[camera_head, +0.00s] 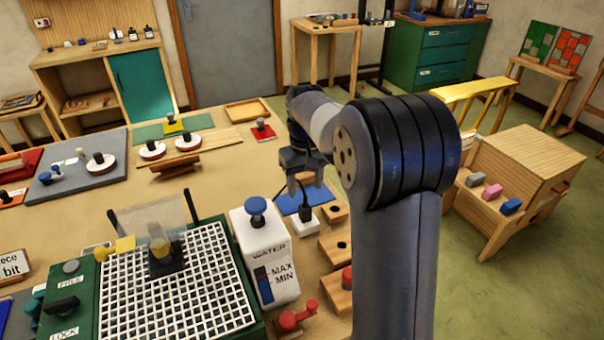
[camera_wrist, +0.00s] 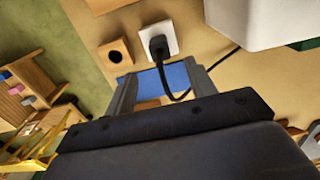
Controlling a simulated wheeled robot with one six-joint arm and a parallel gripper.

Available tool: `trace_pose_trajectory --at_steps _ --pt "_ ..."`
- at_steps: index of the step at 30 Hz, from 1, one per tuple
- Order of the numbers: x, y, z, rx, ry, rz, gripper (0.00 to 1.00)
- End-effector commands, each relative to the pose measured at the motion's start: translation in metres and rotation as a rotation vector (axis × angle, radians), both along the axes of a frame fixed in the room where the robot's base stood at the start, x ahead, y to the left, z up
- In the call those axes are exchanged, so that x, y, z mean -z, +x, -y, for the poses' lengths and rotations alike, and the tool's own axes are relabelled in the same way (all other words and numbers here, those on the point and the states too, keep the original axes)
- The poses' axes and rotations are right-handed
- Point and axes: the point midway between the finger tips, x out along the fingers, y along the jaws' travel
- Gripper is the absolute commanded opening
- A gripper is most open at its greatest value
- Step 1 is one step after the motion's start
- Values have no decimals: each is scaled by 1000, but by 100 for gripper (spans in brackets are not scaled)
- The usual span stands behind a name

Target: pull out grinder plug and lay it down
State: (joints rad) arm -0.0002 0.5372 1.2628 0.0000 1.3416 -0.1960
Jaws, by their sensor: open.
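The black grinder plug (camera_head: 306,211) stands in a white socket block (camera_head: 308,226) on the table, right of the white water tank. In the wrist view the plug (camera_wrist: 158,46) sits on the white block (camera_wrist: 170,32), ahead of the fingertips. Its black cord loops down between the fingers and off to the right. My gripper (camera_head: 305,186) is open and empty above the plug; its two fingers also show in the wrist view (camera_wrist: 161,76). A blue mat (camera_wrist: 176,76) lies flat beside the socket, and shows in the head view (camera_head: 290,203).
The white water tank (camera_head: 264,250) with a blue knob stands close left of the socket. The grinder's white grid (camera_head: 185,300) is further left. Wooden blocks with holes (camera_head: 335,247) line the table's right edge. A red tap (camera_head: 295,319) is in front.

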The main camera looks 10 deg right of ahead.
Motion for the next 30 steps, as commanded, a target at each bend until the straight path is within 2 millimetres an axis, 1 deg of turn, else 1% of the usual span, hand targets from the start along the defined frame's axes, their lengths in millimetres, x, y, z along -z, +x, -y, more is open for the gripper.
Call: trace_pose_trajectory --at_steps 9,15,21,28,29,30 --pt "57 -1 0 0 0 -5 53" --pt "84 -1 0 0 0 -3 53" --pt "94 -1 0 0 0 -1 53" --pt "95 -1 0 0 0 0 53" --pt "95 -1 0 0 0 0 52" --pt "95 -1 0 0 0 0 49"
